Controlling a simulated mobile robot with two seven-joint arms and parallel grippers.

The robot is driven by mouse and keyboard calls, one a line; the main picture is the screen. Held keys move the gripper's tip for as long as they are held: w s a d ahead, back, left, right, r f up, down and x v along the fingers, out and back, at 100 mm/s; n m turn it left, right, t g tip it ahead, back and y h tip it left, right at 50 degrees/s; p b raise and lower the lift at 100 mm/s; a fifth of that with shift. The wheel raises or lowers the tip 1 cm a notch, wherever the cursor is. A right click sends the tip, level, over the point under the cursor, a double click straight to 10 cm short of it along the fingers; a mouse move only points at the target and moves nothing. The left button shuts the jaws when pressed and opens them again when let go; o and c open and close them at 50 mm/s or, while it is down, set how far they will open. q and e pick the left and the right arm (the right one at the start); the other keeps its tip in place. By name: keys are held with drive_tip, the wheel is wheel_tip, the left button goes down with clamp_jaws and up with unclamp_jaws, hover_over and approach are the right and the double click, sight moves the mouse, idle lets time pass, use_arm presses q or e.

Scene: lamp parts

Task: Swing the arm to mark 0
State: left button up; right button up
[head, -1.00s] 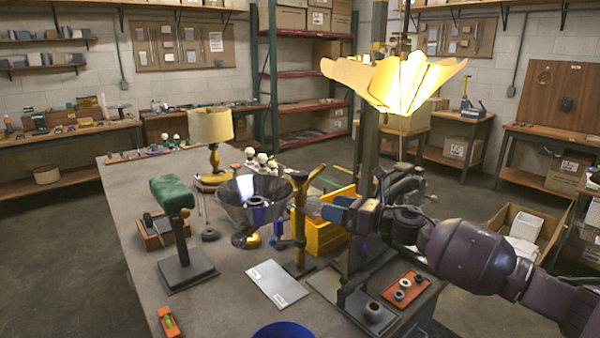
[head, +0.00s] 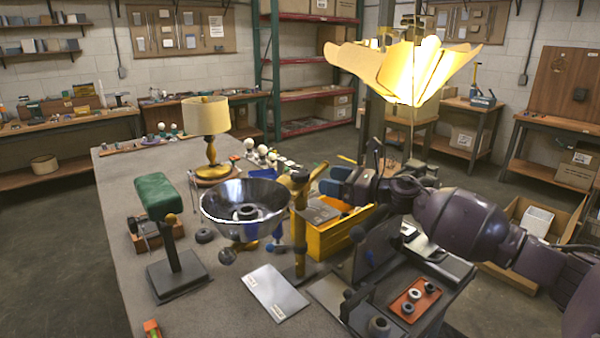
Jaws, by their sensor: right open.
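A brass post (head: 298,225) stands upright on the bench, with a short brass arm (head: 314,173) at its top that slants up to the right. I cannot make out any mark or number on it. My right gripper (head: 330,181) comes in from the right with blue-padded fingers. It is open and empty, just right of the post's top, close to the arm; I cannot tell whether it touches it. My left gripper is not in view.
A shiny bowl (head: 245,222) stands close left of the post. A yellow bin (head: 335,235) is behind right, under my right arm. A green-topped stand (head: 155,195) and a lamp (head: 208,120) are left. A lit petal shade (head: 405,70) hangs above.

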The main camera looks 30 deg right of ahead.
sight(299, 172)
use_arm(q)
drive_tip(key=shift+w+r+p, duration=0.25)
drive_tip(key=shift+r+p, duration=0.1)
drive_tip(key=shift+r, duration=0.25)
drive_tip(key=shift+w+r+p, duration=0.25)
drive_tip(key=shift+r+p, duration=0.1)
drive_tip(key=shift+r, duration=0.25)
use_arm(e)
drive_tip(key=x, duration=0.9)
drive_tip(key=shift+c, duration=0.3)
drive_tip(key=c, duration=0.9)
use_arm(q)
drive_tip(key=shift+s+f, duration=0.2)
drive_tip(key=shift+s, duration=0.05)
use_arm(e)
drive_tip(key=c, duration=0.3)
